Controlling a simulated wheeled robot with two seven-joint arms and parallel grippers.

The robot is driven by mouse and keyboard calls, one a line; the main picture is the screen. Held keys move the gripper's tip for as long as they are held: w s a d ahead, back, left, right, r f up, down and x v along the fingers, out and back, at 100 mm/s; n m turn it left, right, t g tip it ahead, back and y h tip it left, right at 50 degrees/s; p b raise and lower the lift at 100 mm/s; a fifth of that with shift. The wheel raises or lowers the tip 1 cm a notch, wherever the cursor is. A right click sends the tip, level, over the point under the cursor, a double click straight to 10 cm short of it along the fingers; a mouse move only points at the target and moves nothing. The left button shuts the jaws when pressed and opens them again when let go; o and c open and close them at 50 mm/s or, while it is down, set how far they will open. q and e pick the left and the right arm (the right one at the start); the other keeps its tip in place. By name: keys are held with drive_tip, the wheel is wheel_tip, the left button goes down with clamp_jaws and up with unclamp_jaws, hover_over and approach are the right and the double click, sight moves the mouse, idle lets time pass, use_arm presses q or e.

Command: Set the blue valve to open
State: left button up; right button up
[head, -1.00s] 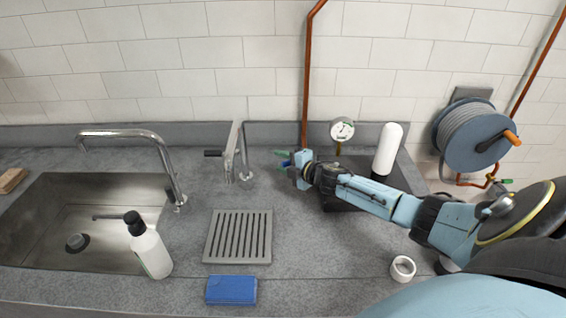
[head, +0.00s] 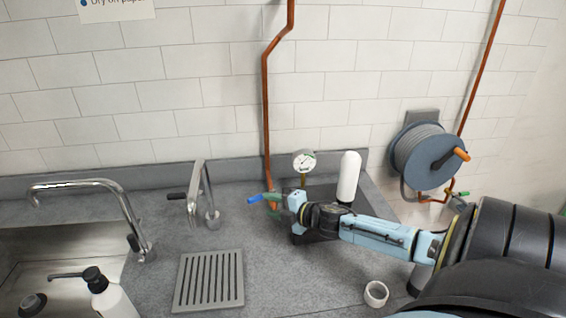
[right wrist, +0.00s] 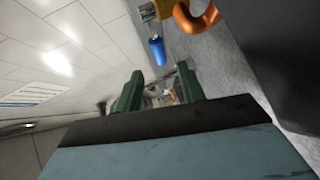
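The blue valve's handle (head: 255,199) points to the left at the foot of the left copper pipe in the head view. In the right wrist view the blue handle (right wrist: 157,51) hangs below a brass body, beyond my fingertips. My right gripper (head: 276,201) is just right of the handle in the head view and partly covers the valve body. In the right wrist view its two green fingers (right wrist: 160,78) are apart with no object held between them. The handle looks clear of the fingers. My left gripper is not in view.
A pressure gauge (head: 304,161) and a white cylinder (head: 348,177) stand just behind my right arm. A hose reel (head: 425,157) hangs at the right.

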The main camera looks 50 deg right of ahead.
drive_tip(key=shift+v, duration=1.85)
drive_tip(key=shift+w+d+r, duration=0.15)
drive_tip(key=shift+w, duration=0.15)
drive_tip(key=c, duration=0.4)
drive_tip(key=w+d+r+m+h, duration=0.1)
drive_tip(key=w+m, duration=0.1)
drive_tip(key=m, duration=0.1)
drive_tip(key=w+d+r+m+g+h+p, duration=0.1)
drive_tip(key=w+m+h, duration=0.1)
drive_tip(key=m, duration=0.1)
drive_tip(key=w+d+r+m+h, duration=0.1)
drive_tip(key=w+d+m, duration=0.1)
drive_tip(key=m, duration=0.1)
drive_tip(key=shift+w+g+h+p, duration=0.3)
drive_tip(key=shift+w+h+p, duration=0.05)
drive_tip(key=shift+h, duration=0.05)
clamp_jaws()
drive_tip(key=w+a+r+m+g+y+b, duration=0.2)
drive_tip(key=w+a+r+m+g, duration=0.35)
drive_tip(key=m+g, duration=0.55)
wheel_tip(320, 180, down, 8)
drive_tip(key=d+m+t+p, duration=0.1)
drive_tip(key=shift+s+f, duration=0.15)
drive_tip(key=shift+f, duration=0.05)
